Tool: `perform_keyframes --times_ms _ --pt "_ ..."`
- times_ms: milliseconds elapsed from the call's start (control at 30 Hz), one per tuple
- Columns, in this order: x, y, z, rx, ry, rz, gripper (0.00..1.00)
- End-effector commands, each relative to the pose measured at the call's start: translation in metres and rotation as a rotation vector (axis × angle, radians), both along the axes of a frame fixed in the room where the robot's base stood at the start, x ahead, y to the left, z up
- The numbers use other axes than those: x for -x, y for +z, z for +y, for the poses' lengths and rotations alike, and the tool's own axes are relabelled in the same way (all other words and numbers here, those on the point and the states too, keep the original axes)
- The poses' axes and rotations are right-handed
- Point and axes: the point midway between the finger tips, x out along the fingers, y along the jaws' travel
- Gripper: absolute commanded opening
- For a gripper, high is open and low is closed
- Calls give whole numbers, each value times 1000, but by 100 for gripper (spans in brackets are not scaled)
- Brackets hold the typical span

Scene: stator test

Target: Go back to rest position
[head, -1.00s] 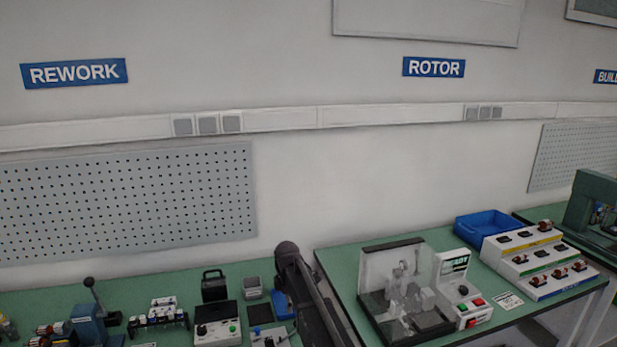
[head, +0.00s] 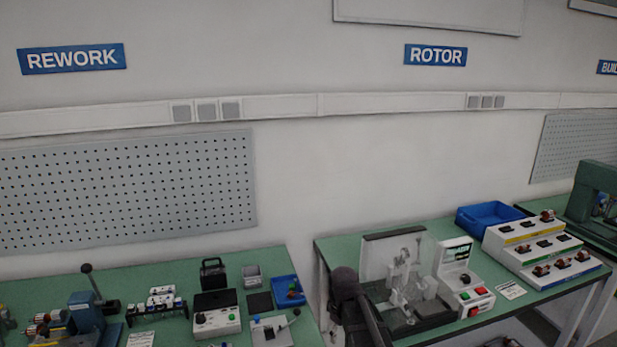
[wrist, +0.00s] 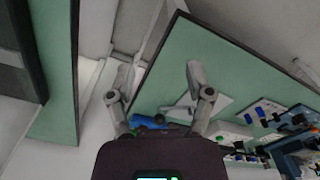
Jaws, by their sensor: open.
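My gripper (wrist: 160,85) shows in the wrist view with its two fingers spread wide apart and nothing between them. Beyond the fingers are a green bench top and the pale gap between two benches. In the head view part of my dark arm (head: 350,300) stands in front of the left edge of the rotor bench; the gripper itself cannot be made out there.
The rework bench (head: 205,275) holds a lever press (head: 88,310), a blue tray (head: 287,290) and small test boxes. The rotor bench (head: 335,250) holds a clear-covered tester (head: 400,280), a blue bin (head: 490,218) and a stepped rotor rack (head: 540,250).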

Motion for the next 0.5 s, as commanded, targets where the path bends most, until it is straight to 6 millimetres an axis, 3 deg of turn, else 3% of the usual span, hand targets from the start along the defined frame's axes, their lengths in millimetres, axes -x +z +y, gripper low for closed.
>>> perform_keyframes --times_ms 33,200,400,500 --pt "23 -7 -14 0 -86 0 67" --pt "69 -18 -46 0 -376 0 67" --pt "109 -26 -72 0 -640 0 67" --pt "119 -28 -78 0 -714 0 67"
